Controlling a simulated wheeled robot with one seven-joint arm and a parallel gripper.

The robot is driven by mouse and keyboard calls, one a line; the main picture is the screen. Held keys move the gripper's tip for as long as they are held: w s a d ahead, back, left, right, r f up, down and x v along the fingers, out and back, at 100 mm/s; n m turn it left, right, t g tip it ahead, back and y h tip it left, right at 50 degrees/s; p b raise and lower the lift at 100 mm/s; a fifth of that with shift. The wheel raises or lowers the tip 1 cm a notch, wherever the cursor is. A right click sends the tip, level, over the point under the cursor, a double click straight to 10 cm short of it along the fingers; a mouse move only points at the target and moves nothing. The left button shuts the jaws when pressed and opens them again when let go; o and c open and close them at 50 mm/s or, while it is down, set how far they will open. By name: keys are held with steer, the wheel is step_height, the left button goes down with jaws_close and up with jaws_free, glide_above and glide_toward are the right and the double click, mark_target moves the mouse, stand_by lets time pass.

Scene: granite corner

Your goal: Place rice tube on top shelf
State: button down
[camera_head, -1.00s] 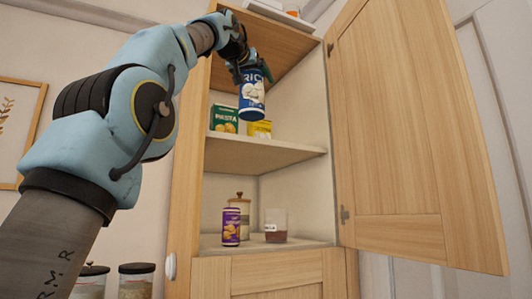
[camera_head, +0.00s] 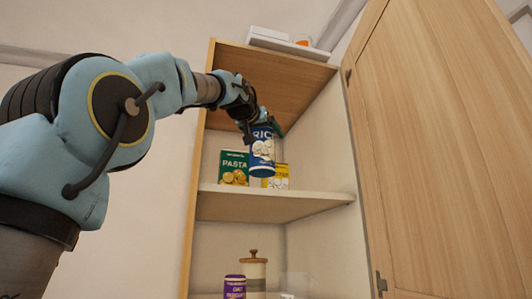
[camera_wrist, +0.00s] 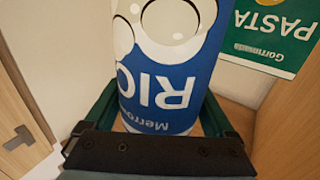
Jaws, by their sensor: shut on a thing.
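The blue and white rice tube (camera_head: 262,152) is upright in my gripper (camera_head: 262,122), in front of the upper shelf's contents. My gripper is shut around the upper part of the tube. In the wrist view the tube (camera_wrist: 165,60) fills the middle, upside down, between the green fingers (camera_wrist: 158,115). The top shelf (camera_head: 270,204) is a pale board inside the open wooden cabinet. The tube's base appears slightly above the board in the head view; whether it touches cannot be told.
A green pasta box (camera_head: 234,168) and a yellow box (camera_head: 277,178) stand on the shelf behind the tube. The cabinet door (camera_head: 440,150) is open at the right. Shelf room shows right of the yellow box.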

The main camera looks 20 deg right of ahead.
mark_target(258, 141)
steer(key=shift+f, duration=2.45)
steer(key=shift+f, duration=0.2)
jaws_free()
steer(key=shift+r, duration=0.15)
steer(key=b+v, duration=0.6)
steer(key=v, duration=0.5)
steer(key=shift+s, duration=0.1)
steer(key=shift+s+a, duration=0.3)
steer(key=shift+a, duration=0.05)
